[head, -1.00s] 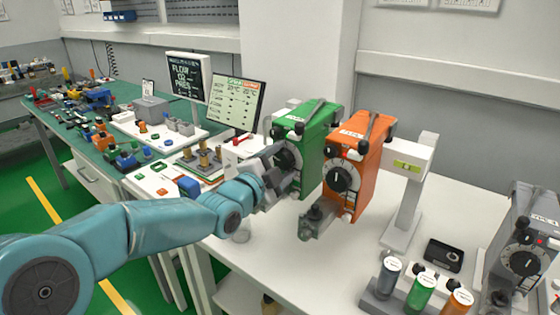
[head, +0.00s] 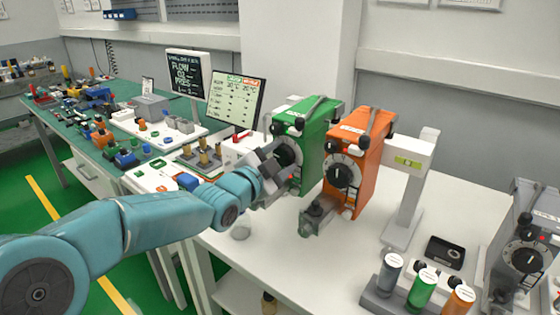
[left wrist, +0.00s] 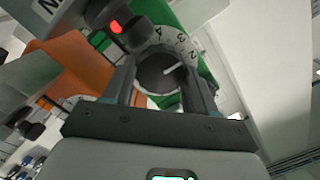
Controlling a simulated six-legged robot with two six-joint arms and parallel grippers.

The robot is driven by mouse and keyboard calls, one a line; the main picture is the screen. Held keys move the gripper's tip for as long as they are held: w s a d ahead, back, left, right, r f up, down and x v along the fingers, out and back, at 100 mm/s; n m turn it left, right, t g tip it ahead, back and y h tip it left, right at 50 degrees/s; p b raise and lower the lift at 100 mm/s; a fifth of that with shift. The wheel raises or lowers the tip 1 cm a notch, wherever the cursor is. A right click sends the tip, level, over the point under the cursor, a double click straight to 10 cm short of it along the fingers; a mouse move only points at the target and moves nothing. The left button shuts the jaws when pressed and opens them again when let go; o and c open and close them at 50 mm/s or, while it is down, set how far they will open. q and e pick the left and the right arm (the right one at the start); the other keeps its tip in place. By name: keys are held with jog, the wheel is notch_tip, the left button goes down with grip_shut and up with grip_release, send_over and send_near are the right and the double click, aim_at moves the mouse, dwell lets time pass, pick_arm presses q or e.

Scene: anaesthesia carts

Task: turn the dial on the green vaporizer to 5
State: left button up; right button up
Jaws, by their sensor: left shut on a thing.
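The green vaporizer (head: 313,150) stands upright on the white table, left of the orange vaporizer. My left gripper (head: 279,160) reaches its front from the left and partly covers its dial. In the left wrist view, the fingers of that gripper (left wrist: 163,80) are shut on the round dark dial (left wrist: 158,72), one on each side. The dial's white pointer line points to the right, near the 2. The numerals 2, 3 and 4 show on the white scale (left wrist: 181,43); the 5 cannot be made out. My right gripper is in neither view.
The orange vaporizer (head: 352,165) stands close on the right, with a grey fitting (head: 318,215) jutting from its lower front. A grey vaporizer (head: 525,250) and several capped bottles (head: 421,292) are at the far right. Two screens (head: 235,102) stand behind on the left.

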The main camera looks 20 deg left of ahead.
pick_arm(q)
jog(key=shift+r+n, duration=0.1)
jog(key=shift+n, duration=0.7)
jog(key=shift+r+n+p, duration=0.1)
jog(key=shift+n+p, duration=0.45)
jog(key=shift+n, duration=0.35)
jog(key=n+h+p, duration=0.1)
jog(key=n+p, duration=0.2)
jog(key=n, duration=0.2)
jog(key=shift+a+r+g, duration=0.1)
jog(key=shift+a+g, duration=0.05)
jog(key=shift+g, duration=0.25)
jog(key=n+p, duration=0.4)
jog(key=shift+w+a+n+h, duration=0.1)
jog(key=shift+n+h, duration=0.2)
jog(key=shift+n, duration=0.1)
jog(key=shift+a+n+h+p, duration=0.1)
jog(key=shift+n+h+p, duration=0.2)
jog(key=shift+n+p, duration=1.05)
jog(key=shift+n+b, duration=0.35)
jog(key=shift+n, duration=0.3)
jog(key=o, duration=0.8)
jog(key=shift+f, duration=0.2)
